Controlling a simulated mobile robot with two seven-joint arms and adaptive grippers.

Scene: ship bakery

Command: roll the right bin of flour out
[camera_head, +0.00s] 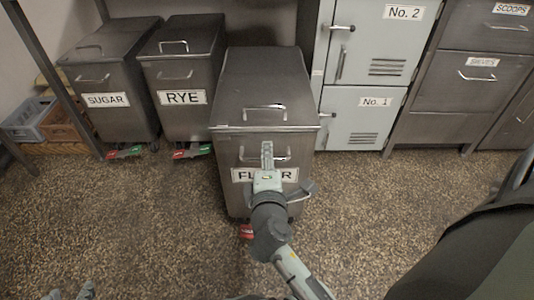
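The flour bin (262,88) is a dark metal bin with a sloped lid, the rightmost of three bins. It stands further forward than the other two. Its label (291,174) is partly covered by my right gripper. A bar handle (282,155) is on its front, with another on the lid. My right gripper (267,152) comes from the lower right, and its fingers overlap the front handle. It is seen nearly edge-on, so its grip on the handle is unclear. My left gripper (74,292) shows only as grey tips at the bottom left edge, away from the bins.
The rye bin (183,68) and sugar bin (108,70) stand to the left. Grey lockers (362,75) and drawers (468,90) stand to the right. Crates (29,122) sit far left. A dark bulky shape (470,240) fills the lower right. Speckled floor (130,225) is clear at left.

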